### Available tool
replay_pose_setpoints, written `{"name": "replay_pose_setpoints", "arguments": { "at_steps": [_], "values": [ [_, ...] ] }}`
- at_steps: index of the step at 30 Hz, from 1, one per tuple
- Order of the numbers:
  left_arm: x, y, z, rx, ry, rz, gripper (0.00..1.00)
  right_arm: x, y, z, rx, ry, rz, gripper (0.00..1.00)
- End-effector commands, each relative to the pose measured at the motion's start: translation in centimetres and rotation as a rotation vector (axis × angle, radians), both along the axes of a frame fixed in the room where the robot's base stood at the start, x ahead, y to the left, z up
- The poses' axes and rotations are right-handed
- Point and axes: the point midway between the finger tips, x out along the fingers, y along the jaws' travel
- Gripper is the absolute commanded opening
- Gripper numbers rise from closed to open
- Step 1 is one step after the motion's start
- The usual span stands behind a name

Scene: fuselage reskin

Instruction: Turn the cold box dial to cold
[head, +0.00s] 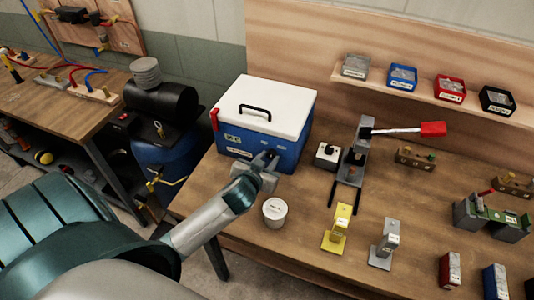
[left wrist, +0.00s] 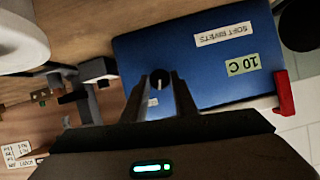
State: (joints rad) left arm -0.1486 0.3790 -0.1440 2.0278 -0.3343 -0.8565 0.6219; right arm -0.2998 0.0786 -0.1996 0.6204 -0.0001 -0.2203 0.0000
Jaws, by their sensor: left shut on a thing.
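The cold box (head: 236,135) is blue with a white lid and a black handle, and stands at the left end of the wooden bench. In the left wrist view its blue front (left wrist: 210,80) appears upside down, with a "SOFT RIVETS" label (left wrist: 222,34) and a green "10 C" label (left wrist: 240,65). My left gripper (head: 268,162) is at the box's front face, shut on the dial. The gripper hides the dial in the head view. My right gripper is not in view.
A white pot (head: 275,212) stands just right of my left forearm. A small box with a black knob (head: 327,155) and a red-handled lever press (head: 355,160) stand to the right. Yellow (head: 338,228) and grey (head: 384,245) stands are nearer the front edge.

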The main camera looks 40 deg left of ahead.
Motion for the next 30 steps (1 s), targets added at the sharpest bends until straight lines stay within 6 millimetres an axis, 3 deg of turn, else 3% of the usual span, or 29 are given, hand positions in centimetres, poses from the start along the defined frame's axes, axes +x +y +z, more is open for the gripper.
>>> {"name": "replay_pose_setpoints", "arguments": {
  "at_steps": [4, 15, 30],
  "values": [
    [0.10, -0.28, 0.20, 0.133, 0.030, 0.001, 0.03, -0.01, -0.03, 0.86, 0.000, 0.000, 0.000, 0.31],
    [0.17, -0.48, -0.11, 0.411, 0.098, 0.000, 0.03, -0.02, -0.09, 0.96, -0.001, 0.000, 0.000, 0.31],
    [0.22, -0.55, -0.07, 0.514, 0.120, -0.001, 0.03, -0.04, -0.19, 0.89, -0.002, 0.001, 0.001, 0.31]
  ]
}}
